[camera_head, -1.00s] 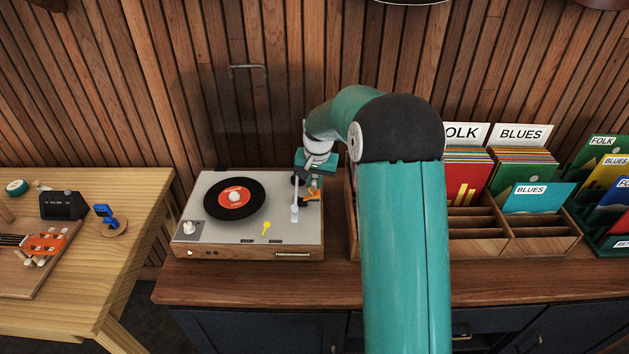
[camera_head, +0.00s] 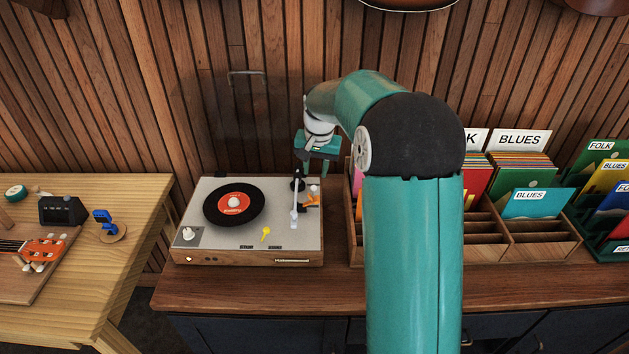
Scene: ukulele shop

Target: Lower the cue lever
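The record player (camera_head: 210,243) stands on the counter with a black record (camera_head: 217,210) with a red label on its platter. The tonearm (camera_head: 295,198) is at the right of the deck, with its white head (camera_head: 293,219) beyond the record's edge. A small orange lever (camera_head: 312,200), which looks like the cue lever, is beside the tonearm base; whether it is up or down is unclear. My gripper (camera_head: 314,169) hangs above and behind the lever, apart from it, and appears empty. Its fingers are small and dark, and their opening is unclear.
A yellow lever (camera_head: 266,233) and a white knob (camera_head: 187,233) are on the deck. Wooden record bins (camera_head: 487,246) stand to the right, partly behind my arm. A wooden table (camera_head: 125,260) with a ukulele is at the left. The counter front (camera_head: 240,290) is clear.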

